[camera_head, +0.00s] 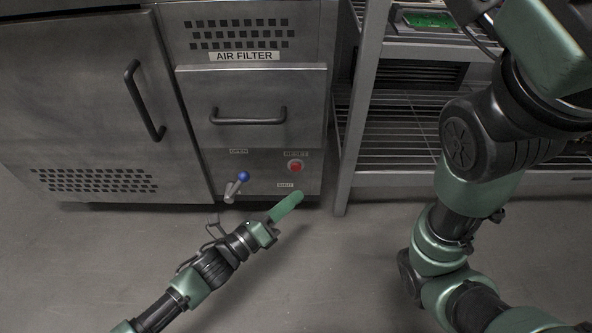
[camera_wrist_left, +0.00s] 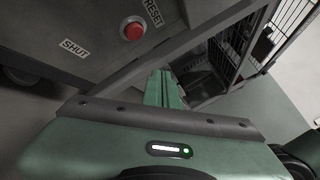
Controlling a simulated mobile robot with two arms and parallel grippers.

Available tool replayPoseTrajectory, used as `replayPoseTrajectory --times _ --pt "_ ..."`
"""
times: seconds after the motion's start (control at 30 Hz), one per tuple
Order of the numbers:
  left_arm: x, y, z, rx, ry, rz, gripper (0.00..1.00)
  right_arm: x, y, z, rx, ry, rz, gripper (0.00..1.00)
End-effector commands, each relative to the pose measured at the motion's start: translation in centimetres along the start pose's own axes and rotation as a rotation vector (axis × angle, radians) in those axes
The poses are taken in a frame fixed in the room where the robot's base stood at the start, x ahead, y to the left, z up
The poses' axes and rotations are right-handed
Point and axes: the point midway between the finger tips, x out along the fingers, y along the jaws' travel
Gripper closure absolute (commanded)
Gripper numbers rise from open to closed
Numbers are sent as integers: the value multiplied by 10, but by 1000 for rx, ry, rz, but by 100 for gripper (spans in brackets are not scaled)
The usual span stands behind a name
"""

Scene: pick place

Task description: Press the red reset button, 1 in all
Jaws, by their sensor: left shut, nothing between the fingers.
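The red reset button (camera_head: 295,166) sits in a pale round surround on the lower right of the metal cabinet front, under a RESET label. In the left wrist view the red button (camera_wrist_left: 133,31) shows at the top, between the RESET and SHUT labels. My left gripper (camera_head: 299,196) is shut and empty, its green fingers pointing up and right, just below the button in the head view. In the left wrist view the closed fingers (camera_wrist_left: 163,77) point right of and below the button, apart from it. My right gripper is not clearly in view; its arm fills the right side.
A blue-knobbed lever (camera_head: 243,176) sticks out left of the button, close to my left wrist. A drawer handle (camera_head: 248,120) is above, under the AIR FILTER label (camera_head: 244,56). A metal rack (camera_head: 362,100) stands right of the cabinet. The floor in front is clear.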

Motion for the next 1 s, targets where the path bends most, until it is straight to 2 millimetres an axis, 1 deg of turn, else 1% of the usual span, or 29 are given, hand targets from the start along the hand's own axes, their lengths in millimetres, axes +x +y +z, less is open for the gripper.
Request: replayPoseTrajectory --times 0.03,0.13,0.4,0.6,1.0 --pt "6 7 3 4 -1 -1 100 -6 -1 -2 0 0 0 64" --pt "16 14 10 3 0 0 100 -12 -2 -4 0 0 0 64" --pt "34 26 24 1 0 1 100 -17 -4 -6 0 0 0 64" --pt "37 27 27 -1 1 1 100 -18 -4 -6 0 0 0 64" --pt "37 27 27 -1 0 1 100 -18 -4 -6 0 -1 0 64"
